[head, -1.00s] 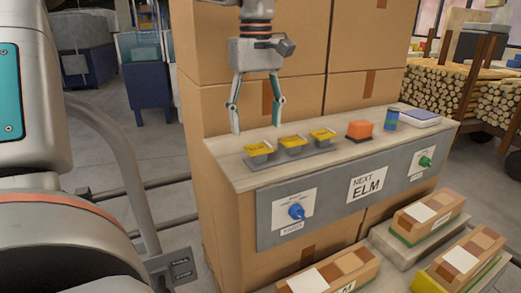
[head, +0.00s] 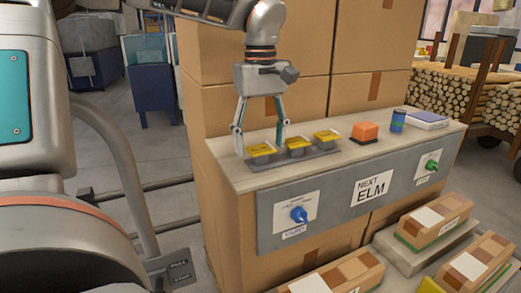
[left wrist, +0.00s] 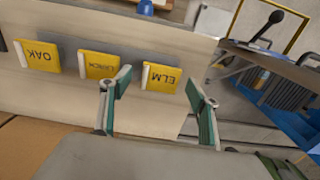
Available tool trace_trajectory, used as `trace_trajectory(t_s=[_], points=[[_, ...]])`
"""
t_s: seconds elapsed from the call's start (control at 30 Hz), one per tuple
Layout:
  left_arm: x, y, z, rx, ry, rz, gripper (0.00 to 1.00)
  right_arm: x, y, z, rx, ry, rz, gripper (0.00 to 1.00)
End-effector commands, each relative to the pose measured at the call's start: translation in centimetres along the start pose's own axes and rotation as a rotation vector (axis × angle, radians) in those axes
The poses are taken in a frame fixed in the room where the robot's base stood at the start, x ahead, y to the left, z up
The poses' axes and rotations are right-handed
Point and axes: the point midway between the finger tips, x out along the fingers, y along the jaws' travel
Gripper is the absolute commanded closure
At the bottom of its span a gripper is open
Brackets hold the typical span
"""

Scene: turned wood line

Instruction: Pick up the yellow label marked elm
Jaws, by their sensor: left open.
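The yellow elm label (left wrist: 162,78) shows in the left wrist view at the right end of a row of three yellow labels, its lettering upside down. In the head view it is the leftmost label (head: 261,150) on a grey rack (head: 291,158). My left gripper (head: 259,147) is open just over it, pointing down. In the left wrist view the two fingertips (left wrist: 159,76) are either side of the elm label, with nothing held. I cannot tell whether they touch it. My right gripper is not in view.
The larch label (left wrist: 99,65) and oak label (left wrist: 37,56) stand beside it. An orange block (head: 365,132), a blue-green can (head: 397,120) and a flat device (head: 426,120) are farther right on the counter. A sign on its front (head: 370,189) reads "NEXT ELM".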

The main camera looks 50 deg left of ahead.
Motion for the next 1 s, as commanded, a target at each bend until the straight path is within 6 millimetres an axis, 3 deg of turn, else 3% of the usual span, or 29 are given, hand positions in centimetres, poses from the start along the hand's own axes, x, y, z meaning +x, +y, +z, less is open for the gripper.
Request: trace_trajectory(t_s=[0.4,0.43,0.53,0.57,1.0], points=[[0.27,0.0,0.0,0.0,0.0,0.0,0.39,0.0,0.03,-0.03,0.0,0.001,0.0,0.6],[0.26,0.0,0.0,0.0,0.0,0.0,0.42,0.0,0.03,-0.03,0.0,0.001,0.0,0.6],[0.26,0.0,0.0,0.0,0.0,0.0,0.65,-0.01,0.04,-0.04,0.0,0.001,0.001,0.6],[0.26,0.0,0.0,0.0,0.0,0.0,0.68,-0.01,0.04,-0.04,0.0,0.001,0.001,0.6],[-0.12,0.03,-0.02,0.0,0.002,0.001,0.68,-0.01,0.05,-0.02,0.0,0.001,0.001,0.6]])
